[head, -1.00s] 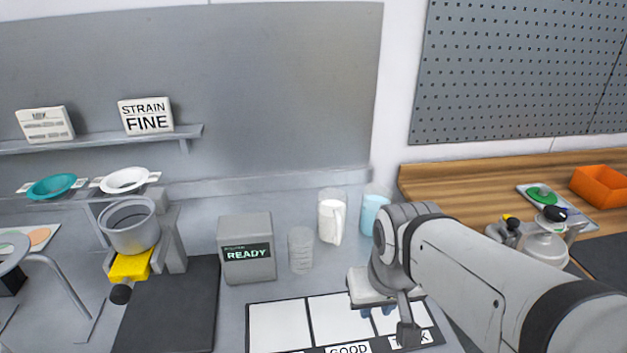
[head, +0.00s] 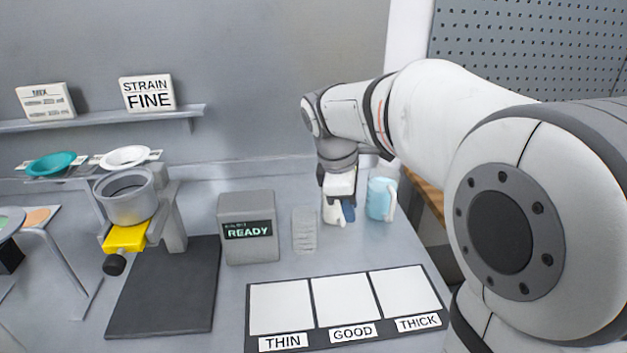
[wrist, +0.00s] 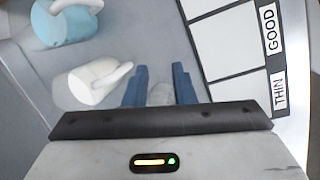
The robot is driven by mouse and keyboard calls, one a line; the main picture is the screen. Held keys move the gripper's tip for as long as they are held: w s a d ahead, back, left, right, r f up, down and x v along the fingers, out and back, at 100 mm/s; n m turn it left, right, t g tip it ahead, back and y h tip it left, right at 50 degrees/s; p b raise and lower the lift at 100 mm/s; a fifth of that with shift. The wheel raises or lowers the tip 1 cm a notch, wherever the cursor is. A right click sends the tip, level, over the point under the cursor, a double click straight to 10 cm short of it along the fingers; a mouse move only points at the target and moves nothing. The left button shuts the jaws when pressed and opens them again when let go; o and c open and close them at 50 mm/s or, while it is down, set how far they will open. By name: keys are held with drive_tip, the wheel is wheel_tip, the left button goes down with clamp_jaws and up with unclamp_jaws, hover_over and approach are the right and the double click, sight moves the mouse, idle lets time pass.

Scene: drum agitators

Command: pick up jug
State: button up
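Two jugs stand on the grey counter near the back wall. The jug with white contents (head: 331,215) is mostly hidden behind my gripper (head: 341,203) in the head view; in the wrist view it lies left of the fingers, its handle towards them (wrist: 92,84). The light-blue jug (head: 379,199) stands to its right, handle on the right; it also shows at the wrist view's upper left (wrist: 68,26). My gripper (wrist: 159,82) points down, its two blue fingers apart with no jug between them. A clear ribbed cup (head: 304,232) shows blurred between the fingers in the wrist view.
A grey READY box (head: 249,228) stands left of the cup. A board with THIN, GOOD and THICK fields (head: 345,305) lies in front. A dark mat (head: 165,295) and a strainer stand (head: 128,205) are at left.

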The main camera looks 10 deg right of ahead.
drive_tip(key=w+a+f+n+h+b, duration=0.2)
drive_tip(key=w+n, duration=0.4)
drive_tip(key=w, duration=0.2)
drive_tip(key=x, duration=0.7)
drive_tip(key=shift+s+a+f, duration=0.1)
drive_tip(key=shift+a+f, duration=0.05)
drive_tip(key=shift+c, duration=0.4)
clamp_jaws()
